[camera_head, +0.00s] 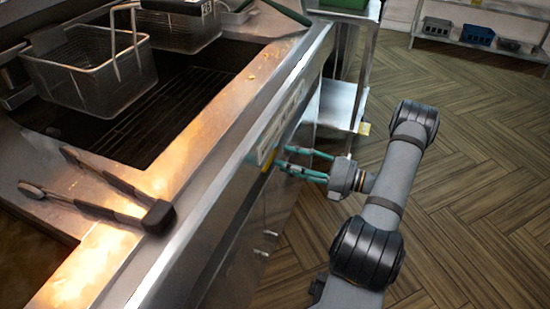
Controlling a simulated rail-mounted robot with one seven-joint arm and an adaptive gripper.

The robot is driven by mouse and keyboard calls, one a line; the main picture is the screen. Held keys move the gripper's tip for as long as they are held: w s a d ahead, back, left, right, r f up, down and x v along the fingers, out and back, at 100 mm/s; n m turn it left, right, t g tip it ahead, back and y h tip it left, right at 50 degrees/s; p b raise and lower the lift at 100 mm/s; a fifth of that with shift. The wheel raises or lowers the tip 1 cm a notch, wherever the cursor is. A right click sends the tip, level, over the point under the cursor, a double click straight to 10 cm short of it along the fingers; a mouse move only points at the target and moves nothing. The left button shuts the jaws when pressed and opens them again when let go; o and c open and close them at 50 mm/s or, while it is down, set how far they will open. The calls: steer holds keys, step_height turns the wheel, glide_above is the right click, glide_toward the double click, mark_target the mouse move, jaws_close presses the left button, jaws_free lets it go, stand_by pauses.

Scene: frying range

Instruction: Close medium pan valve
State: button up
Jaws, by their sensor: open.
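My gripper (281,158) has teal fingers and reaches left toward the front face of the steel fryer range (228,172). Its two fingers are spread apart with nothing seen between them. The fingertips are at or close to the labelled strip (285,118) under the range's front edge; I cannot tell whether they touch it. No valve can be made out clearly in this view. It may be hidden below the front edge or behind the fingers. Small bright fittings (262,252) show lower on the front face, too small to identify.
A wire fry basket (100,75) sits over the dark fryer well (165,115), with a second basket (185,28) behind it. Dark-handled tongs (120,187) lie on the near steel top. A steel shelf unit (340,100) stands beyond the gripper.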

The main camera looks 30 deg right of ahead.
mark_target(273, 158)
steer(key=v, duration=0.6)
steer(key=shift+s, duration=0.15)
steer(key=x, duration=1.1)
steer(key=shift+w+a, duration=0.2)
steer(key=shift+w, duration=0.1)
steer(key=shift+w+f, duration=0.1)
steer(key=shift+w, duration=0.05)
steer(key=shift+m+b, duration=0.35)
steer(key=shift+m, duration=0.15)
steer(key=shift+v, duration=0.75)
